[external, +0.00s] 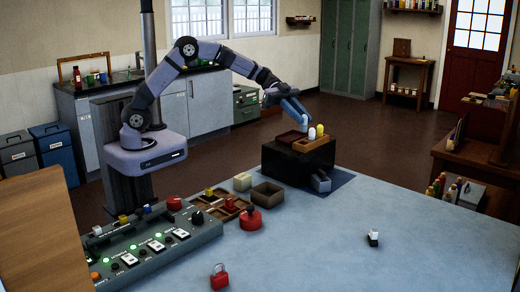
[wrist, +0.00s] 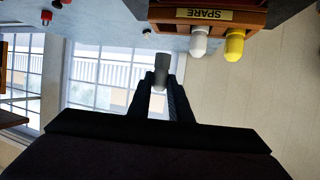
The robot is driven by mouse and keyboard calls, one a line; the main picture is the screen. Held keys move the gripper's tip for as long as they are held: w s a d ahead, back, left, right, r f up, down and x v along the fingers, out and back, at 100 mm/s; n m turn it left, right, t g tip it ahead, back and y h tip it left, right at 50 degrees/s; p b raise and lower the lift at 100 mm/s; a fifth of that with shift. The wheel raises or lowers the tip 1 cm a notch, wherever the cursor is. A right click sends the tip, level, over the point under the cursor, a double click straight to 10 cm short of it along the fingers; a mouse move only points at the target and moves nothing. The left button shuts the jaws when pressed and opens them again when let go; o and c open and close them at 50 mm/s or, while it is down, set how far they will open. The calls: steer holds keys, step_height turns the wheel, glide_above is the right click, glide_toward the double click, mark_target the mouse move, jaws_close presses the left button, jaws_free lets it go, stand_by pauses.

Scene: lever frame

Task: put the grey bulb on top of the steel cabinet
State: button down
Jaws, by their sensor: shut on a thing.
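My gripper (external: 298,112) is above the dark block at the table's far edge. In the wrist view my gripper (wrist: 162,92) is shut on the grey bulb (wrist: 160,70), which sticks out beyond the fingertips. I cannot make out the bulb in the external view. A wooden rack marked SPARE (wrist: 180,15) holds a white bulb (wrist: 199,42) and a yellow bulb (wrist: 235,45); the grey bulb is clear of it. Which piece is the steel cabinet is unclear; a grey-blue cabinet (external: 207,103) stands along the back wall.
The dark block (external: 298,160) carries the bulb rack (external: 312,143) and a dark red tray (external: 290,138). A control panel (external: 150,250), a red padlock (external: 219,278) and a small white-and-black item (external: 373,238) are on the table (external: 310,240). Its middle is mostly clear.

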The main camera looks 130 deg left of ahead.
steer(key=shift+r, duration=2.1)
steer(key=shift+b, duration=0.3)
steer(key=w+d+f+m+g+h+b, duration=0.25)
steer(key=w+d+f+b, duration=0.2)
steer(key=d, duration=1.05)
steer(key=w+d+f+m+g+h+b, duration=0.1)
steer(key=w+d+f+m+h+b, duration=0.3)
steer(key=d, duration=1)
steer(key=w+d+f+m+g+h+b, duration=0.1)
steer(key=w+d+f+m+g+b, duration=0.35)
steer(key=d, duration=1.05)
steer(key=shift+w+a+r+n+t+y+p, duration=0.6)
steer(key=shift+w+a+n+t+y, duration=0.95)
steer(key=shift+w+a+n+t, duration=1.15)
steer(key=shift+n, duration=0.6)
steer(key=shift+w+d+f+b, duration=0.15)
steer(key=shift+f+b, duration=0.1)
steer(key=shift+f, duration=1.45)
steer(key=shift+w+d+f+b, duration=0.1)
steer(key=shift+f+b, duration=0.1)
steer(key=shift+f, duration=1.5)
steer(key=shift+w+d+f+b, duration=0.15)
steer(key=shift+f+b, duration=0.1)
steer(key=shift+f, duration=1.45)
steer(key=shift+f, duration=0.1)
